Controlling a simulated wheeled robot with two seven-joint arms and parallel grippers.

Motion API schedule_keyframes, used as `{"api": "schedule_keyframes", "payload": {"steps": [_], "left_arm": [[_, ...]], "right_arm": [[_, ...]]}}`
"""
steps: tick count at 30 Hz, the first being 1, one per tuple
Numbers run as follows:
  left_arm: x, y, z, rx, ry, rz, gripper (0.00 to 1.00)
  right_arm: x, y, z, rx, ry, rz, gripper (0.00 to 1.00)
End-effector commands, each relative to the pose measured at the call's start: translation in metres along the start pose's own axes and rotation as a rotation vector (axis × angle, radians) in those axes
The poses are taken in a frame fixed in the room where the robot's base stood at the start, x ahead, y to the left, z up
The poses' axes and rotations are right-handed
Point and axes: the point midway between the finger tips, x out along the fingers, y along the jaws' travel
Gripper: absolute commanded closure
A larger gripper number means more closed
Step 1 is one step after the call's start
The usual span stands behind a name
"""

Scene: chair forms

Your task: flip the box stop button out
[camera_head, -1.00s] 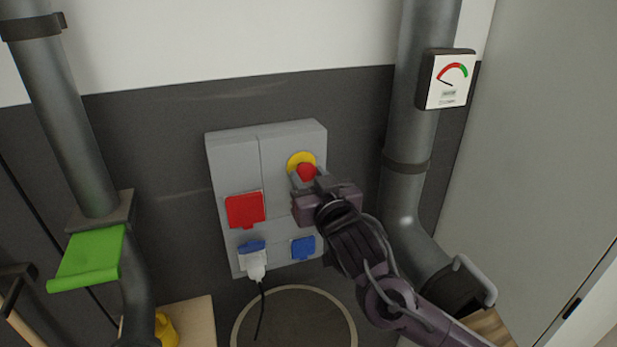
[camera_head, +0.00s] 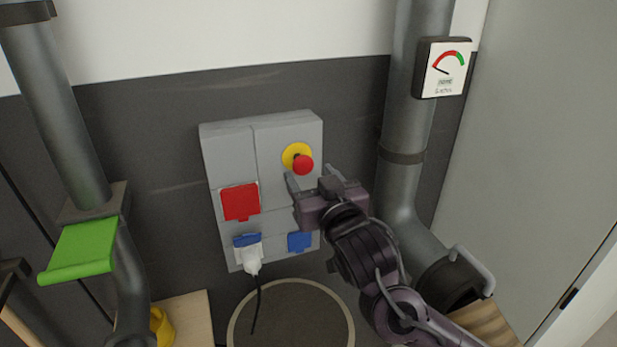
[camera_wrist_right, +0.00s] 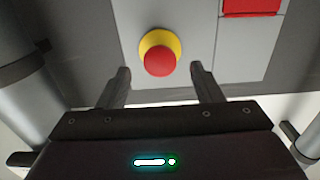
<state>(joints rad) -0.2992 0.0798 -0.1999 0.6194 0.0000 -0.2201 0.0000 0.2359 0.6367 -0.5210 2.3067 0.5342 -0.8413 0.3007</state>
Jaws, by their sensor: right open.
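The red stop button (camera_head: 303,164) sits on a yellow round base (camera_head: 290,153) at the upper right of the grey wall box (camera_head: 230,140). My right gripper (camera_head: 309,176) is open and empty, just below and in front of the button, apart from it. In the right wrist view the red button (camera_wrist_right: 160,61) on its yellow ring (camera_wrist_right: 176,41) lies beyond the open fingertips (camera_wrist_right: 159,72), roughly centred between them. My left gripper does not show.
The box also has a red cover (camera_head: 241,202), a blue socket cover (camera_head: 299,242) and a white plug (camera_head: 250,258) with a black cable. A grey pipe with a gauge (camera_head: 443,68) stands at right. A green lever (camera_head: 80,249) is on the left pipe.

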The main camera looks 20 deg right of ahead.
Motion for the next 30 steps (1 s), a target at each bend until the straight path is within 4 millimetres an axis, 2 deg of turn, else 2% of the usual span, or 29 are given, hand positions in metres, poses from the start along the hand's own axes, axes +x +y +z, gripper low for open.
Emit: {"api": "schedule_keyframes", "payload": {"steps": [1, 4, 10, 26, 29, 30], "left_arm": [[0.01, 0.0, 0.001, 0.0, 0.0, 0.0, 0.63], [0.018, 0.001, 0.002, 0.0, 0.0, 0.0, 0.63], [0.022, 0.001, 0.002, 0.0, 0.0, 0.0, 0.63], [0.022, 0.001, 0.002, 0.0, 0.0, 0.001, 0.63], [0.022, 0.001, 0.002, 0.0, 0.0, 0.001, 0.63], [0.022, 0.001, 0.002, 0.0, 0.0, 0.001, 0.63]], "right_arm": [[-0.01, -0.001, 0.006, 0.003, -0.001, -0.002, 0.41], [-0.028, 0.0, 0.005, 0.003, 0.0, -0.002, 0.41], [-0.053, 0.0, 0.002, 0.001, 0.0, -0.001, 0.41], [-0.058, 0.0, 0.001, 0.0, -0.002, 0.0, 0.41], [-0.058, -0.001, 0.013, 0.001, -0.043, -0.003, 0.41], [-0.059, -0.002, 0.025, -0.001, -0.087, -0.006, 0.41]]}}
